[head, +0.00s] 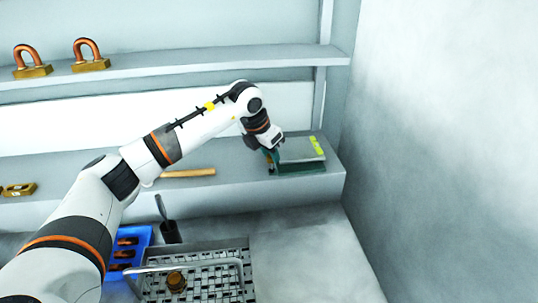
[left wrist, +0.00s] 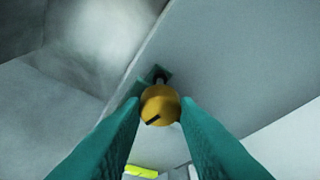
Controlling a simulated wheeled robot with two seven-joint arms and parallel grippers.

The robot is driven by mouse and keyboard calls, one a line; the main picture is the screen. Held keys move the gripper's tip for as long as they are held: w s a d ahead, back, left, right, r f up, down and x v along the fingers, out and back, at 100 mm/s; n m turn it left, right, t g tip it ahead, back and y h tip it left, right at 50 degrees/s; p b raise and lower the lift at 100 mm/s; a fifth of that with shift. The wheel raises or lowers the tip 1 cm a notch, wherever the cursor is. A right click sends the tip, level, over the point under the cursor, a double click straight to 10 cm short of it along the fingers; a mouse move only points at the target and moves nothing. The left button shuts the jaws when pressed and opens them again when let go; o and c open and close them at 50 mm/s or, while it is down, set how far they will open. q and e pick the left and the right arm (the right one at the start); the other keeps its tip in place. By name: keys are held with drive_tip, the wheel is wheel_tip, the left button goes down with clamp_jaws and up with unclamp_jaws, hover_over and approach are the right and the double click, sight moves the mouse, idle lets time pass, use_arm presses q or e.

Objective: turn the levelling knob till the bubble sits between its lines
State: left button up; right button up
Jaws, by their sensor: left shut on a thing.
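The levelling knob (left wrist: 160,104) is a round brass-yellow piece with a short black mark on its face, in the left wrist view. My left gripper (left wrist: 159,112) has its two teal fingers on either side of the knob, shut on it. In the head view the left gripper (head: 269,155) is at the left end of a grey plate with a dark green base (head: 300,168) on the ledge. A bright yellow-green vial (head: 316,145) lies on the plate's right part; its bubble and lines are too small to make out. My right gripper is not in view.
A wooden stick (head: 188,173) lies on the ledge left of the plate. A wall (head: 440,130) closes off the right. Below are a mesh belt (head: 215,290), a blue tray (head: 144,236) and a dark cup (head: 170,232). Two copper-looped brass blocks (head: 90,64) sit on the shelf above.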

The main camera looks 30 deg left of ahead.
use_arm(q)
drive_tip(key=n+y+b, duration=0.1)
drive_tip(key=n, duration=0.1)
drive_tip(key=n+y+b, duration=0.1)
drive_tip(key=n, duration=0.2)
drive_tip(key=shift+d+n, duration=0.2)
drive_tip(key=shift+n, duration=0.1)
drive_tip(key=shift+b, duration=0.3)
drive_tip(key=o, duration=1)
drive_tip(key=shift+c, duration=0.2)
drive_tip(key=b+v, duration=0.2)
drive_tip(key=v, duration=1)
drive_tip(key=shift+d, duration=0.25)
drive_tip(key=shift+f, duration=0.1)
